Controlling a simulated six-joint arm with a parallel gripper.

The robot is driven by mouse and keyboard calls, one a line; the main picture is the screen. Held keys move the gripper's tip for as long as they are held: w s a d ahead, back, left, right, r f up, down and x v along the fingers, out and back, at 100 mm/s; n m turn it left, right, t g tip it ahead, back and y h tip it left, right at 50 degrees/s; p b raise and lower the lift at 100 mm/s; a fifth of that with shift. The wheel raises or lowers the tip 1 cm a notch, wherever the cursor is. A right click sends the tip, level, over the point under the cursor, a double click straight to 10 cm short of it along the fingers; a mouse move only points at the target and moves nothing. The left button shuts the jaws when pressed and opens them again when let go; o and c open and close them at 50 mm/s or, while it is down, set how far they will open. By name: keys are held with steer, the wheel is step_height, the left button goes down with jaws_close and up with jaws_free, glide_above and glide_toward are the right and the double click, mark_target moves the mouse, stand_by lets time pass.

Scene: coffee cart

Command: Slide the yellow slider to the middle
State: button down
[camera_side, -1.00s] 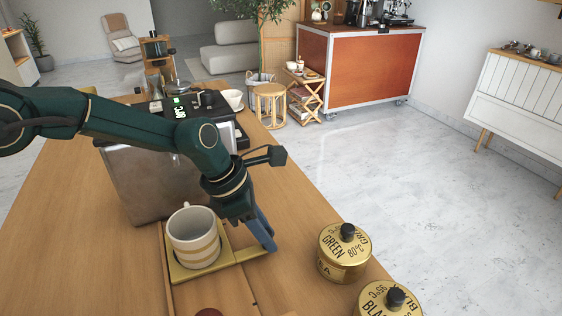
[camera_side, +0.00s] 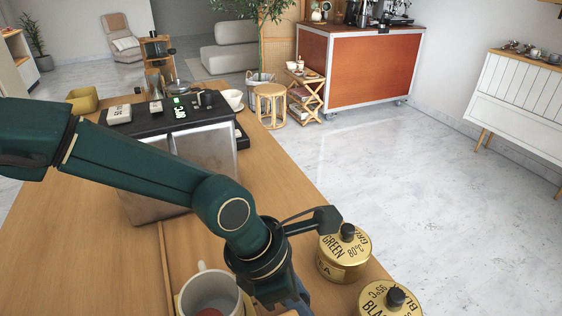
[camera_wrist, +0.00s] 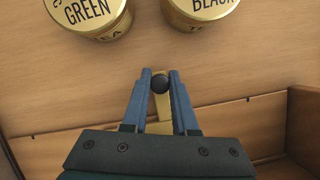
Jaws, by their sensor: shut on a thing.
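The yellow slider shows in the wrist view as a narrow yellow handle (camera_wrist: 179,106) with a dark round knob (camera_wrist: 160,84). My gripper (camera_wrist: 160,75) is shut on the handle, with a blue finger on each side. In the side view my gripper (camera_side: 300,302) is low, at the bottom edge, beside a cream mug (camera_side: 204,283). The mug stands upright on the slider's tray, which is mostly hidden behind the mug, my arm and the frame edge.
Two gold tea tins, green (camera_side: 344,258) and black (camera_side: 388,302), stand right of my gripper. A metal-sided machine (camera_side: 205,150) stands behind the mug. A wooden wall (camera_wrist: 303,120) shows at the right of the wrist view.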

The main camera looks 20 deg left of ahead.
steer(key=c, duration=0.7)
jaws_free()
steer(key=shift+v, duration=2.6)
